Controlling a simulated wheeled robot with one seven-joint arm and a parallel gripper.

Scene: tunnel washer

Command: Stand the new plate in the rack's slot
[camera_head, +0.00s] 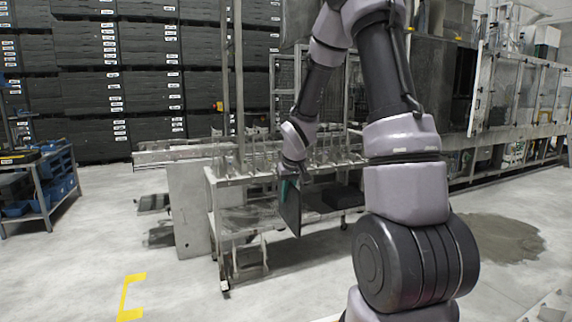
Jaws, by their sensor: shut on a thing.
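My gripper (288,179) is beside the front edge of the rack, at the end of my arm in the middle of the view. It is shut on a dark, flat plate (290,210), which hangs upright below it with a teal-green patch near its top. The rack (232,181) is a metal trolley with a row of upright dividers along its top. The plate is in front of the rack's near side, below the level of the dividers. Whether it touches the rack I cannot tell. My arm hides the right end of the rack, and the fingertips are too small to see clearly.
A workbench with blue bins (62,180) is at the far left. Stacked dark crates (60,60) fill the back. A long glazed machine (510,90) runs along the right. The floor in front is clear, with yellow tape (127,295).

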